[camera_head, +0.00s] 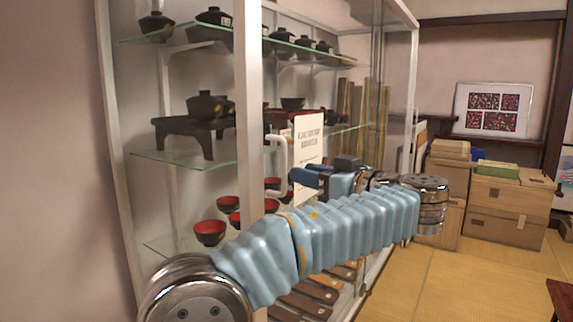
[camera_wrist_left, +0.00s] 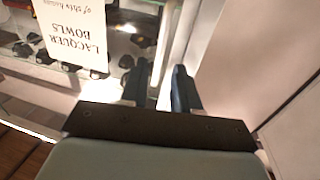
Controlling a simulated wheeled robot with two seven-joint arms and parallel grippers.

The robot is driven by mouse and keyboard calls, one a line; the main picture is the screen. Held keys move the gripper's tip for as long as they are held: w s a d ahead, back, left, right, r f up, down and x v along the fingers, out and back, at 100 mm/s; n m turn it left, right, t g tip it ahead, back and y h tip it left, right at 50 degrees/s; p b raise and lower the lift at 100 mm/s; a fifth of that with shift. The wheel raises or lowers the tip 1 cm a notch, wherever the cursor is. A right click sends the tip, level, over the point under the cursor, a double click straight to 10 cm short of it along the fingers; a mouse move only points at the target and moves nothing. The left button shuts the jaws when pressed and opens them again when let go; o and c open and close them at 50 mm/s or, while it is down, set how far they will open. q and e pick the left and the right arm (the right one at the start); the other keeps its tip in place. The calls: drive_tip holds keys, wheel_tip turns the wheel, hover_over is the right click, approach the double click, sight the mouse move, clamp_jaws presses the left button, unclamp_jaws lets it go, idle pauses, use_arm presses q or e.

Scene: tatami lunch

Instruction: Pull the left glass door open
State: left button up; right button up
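The glass cabinet's left door shows in the head view as a tall white frame post (camera_head: 247,110) with clear glass. A white bracket-shaped handle (camera_head: 284,156) stands out from it. My left gripper (camera_head: 298,177) is beside the handle's lower part, its dark blue fingers pointing left towards it. In the left wrist view the gripper's two fingers (camera_wrist_left: 160,88) are apart, with a pale upright bar in line with the gap. I cannot tell whether the fingers touch the handle. My arm hides the lower part of the door. My right gripper is not in view.
A white sign (camera_head: 307,150) hangs on the cabinet near my left gripper; its lettering shows in the left wrist view (camera_wrist_left: 75,30). Lacquer bowls (camera_head: 210,232) fill the glass shelves behind. Cardboard boxes (camera_head: 505,208) stand at the right. The tatami floor (camera_head: 450,285) before them is clear.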

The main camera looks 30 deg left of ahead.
sight(284, 189)
use_arm(q)
drive_tip(key=p+x, duration=0.1)
drive_tip(key=x, duration=0.6)
drive_tip(key=shift+a, duration=0.1)
drive_tip(key=shift+c, duration=0.3)
clamp_jaws()
drive_tip(key=shift+f, duration=0.1)
